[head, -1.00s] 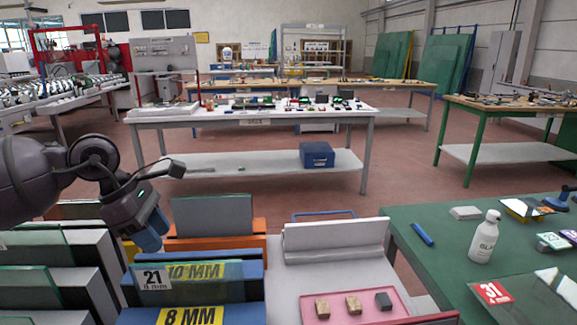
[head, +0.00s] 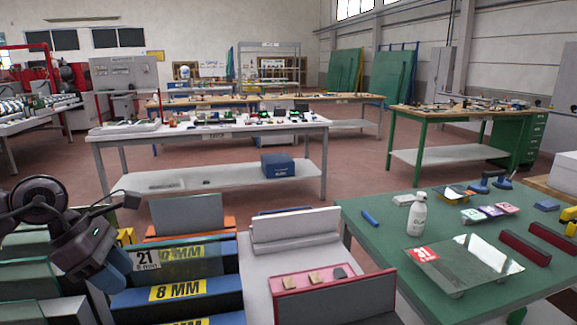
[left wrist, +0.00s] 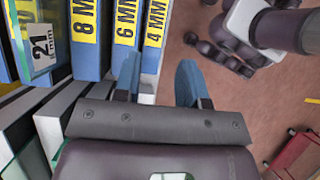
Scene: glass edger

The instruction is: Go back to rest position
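The right finger is over the red-brown floor and the left one is near the blue slots. My right gripper is not in view.
Blue slots marked 8 MM (head: 180,291) stand right beside the left gripper. A green table (head: 380,245) on the right holds a white bottle (head: 417,213) and a glass pane (head: 463,259) marked 31. A pink tray (head: 337,300) holds small blocks. Open floor lies behind.

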